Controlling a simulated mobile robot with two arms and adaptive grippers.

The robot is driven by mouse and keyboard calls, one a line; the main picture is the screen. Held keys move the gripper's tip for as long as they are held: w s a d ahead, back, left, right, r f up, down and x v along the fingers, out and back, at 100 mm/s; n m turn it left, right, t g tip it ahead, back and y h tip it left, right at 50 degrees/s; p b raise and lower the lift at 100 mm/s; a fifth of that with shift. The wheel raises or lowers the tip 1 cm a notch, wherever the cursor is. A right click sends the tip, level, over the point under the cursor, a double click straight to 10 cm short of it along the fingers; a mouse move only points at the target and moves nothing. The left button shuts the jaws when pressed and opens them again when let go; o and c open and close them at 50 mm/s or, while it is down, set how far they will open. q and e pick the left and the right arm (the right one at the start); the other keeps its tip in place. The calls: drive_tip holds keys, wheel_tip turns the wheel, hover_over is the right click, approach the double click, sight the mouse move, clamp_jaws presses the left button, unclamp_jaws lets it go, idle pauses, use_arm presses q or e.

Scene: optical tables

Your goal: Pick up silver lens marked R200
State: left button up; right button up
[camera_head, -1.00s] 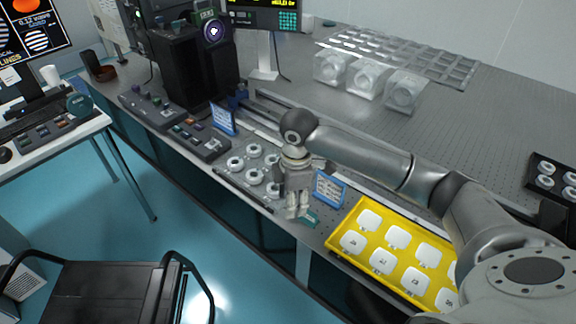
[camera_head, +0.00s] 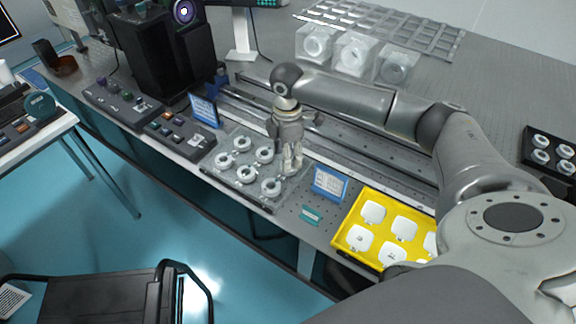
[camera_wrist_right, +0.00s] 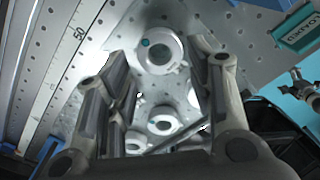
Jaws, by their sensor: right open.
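Several silver ring-shaped lenses (camera_head: 270,187) sit on a clear tray (camera_head: 232,184) near the table's front edge. No R200 marking is readable, so I cannot tell which lens it is. My right gripper (camera_head: 291,168) points down at the tray's right end, fingers apart. In the right wrist view, the open gripper (camera_wrist_right: 162,62) has one silver lens (camera_wrist_right: 158,50) with a teal dot showing between its fingers, below them. More lenses (camera_wrist_right: 165,120) show beyond it. Whether the fingers are level with the lens is unclear. My left gripper is out of view.
A blue-framed sign (camera_head: 328,185) stands right of the tray, with a small teal label (camera_head: 311,215) in front. A yellow tray (camera_head: 388,210) of white pieces lies further right. Control boxes (camera_head: 180,136) stand left. A rail (camera_head: 335,150) runs behind.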

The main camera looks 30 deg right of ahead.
wheel_tip(320, 180, down, 2)
drive_tip(key=shift+s+f, duration=0.1)
drive_tip(key=shift+f, duration=0.15)
drive_tip(key=shift+d+f, duration=0.1)
drive_tip(key=shift+f, duration=0.4)
drive_tip(key=c, duration=0.5)
drive_tip(key=shift+c, duration=0.9)
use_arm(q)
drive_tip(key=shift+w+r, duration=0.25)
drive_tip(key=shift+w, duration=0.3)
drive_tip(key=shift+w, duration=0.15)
